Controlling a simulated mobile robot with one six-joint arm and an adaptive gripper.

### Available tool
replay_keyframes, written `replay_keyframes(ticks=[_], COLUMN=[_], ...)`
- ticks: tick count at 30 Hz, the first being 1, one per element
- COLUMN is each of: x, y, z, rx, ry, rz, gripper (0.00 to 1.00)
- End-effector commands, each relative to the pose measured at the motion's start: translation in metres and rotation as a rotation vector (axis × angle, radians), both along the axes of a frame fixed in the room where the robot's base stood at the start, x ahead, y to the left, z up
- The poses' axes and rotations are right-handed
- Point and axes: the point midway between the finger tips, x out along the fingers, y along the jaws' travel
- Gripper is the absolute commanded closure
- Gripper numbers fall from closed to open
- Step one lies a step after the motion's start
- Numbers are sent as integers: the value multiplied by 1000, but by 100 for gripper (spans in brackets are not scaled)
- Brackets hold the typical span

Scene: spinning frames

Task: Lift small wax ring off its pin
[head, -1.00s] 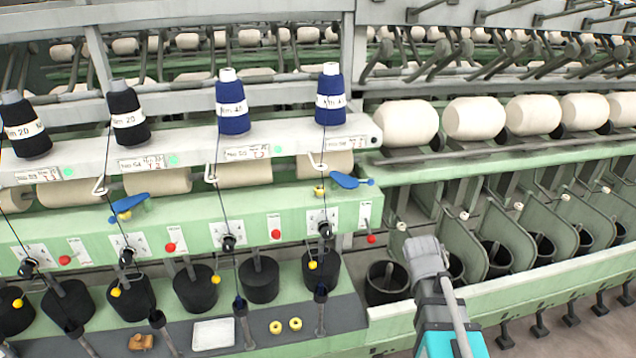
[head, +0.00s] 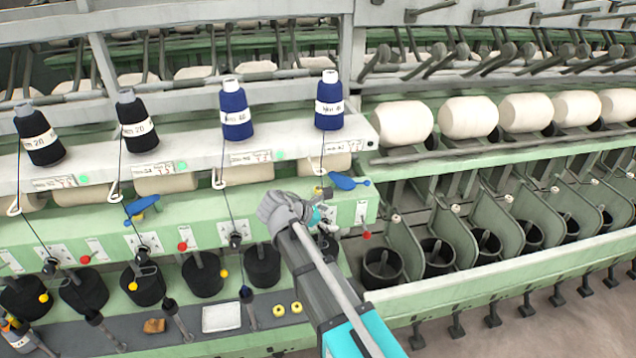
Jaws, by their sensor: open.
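Two small yellow rings lie side by side on the dark lower shelf in the head view, the left ring (head: 278,310) and the right ring (head: 296,307). I cannot make out a pin under either. My gripper (head: 278,208) is in front of the green machine rail, above and behind the rings in the picture. It is open, nothing shows in it, and its fingertips are hard to make out. My forearm passes just right of the rings and hides part of the shelf and a spindle position.
A white tray (head: 221,318) and a brown piece (head: 154,326) lie left of the rings. Upright rods and black pots (head: 262,265) crowd the shelf. Blue bobbins (head: 236,110) and black bobbins stand above, with threads running down. Blue levers (head: 342,181) stick out from the rail.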

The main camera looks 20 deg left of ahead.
Motion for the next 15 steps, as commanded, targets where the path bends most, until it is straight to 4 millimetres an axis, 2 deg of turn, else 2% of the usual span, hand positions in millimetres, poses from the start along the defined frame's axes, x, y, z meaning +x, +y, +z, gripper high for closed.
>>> replay_keyframes(ticks=[1,6,10,15], x=[-3,-19,-29,-38], y=[23,76,105,124], z=[16,46,62,72], rx=[-47,-199,-285,-345], ry=[-2,-11,-19,-25], rz=[55,208,286,336], gripper=[16,16,16,16])
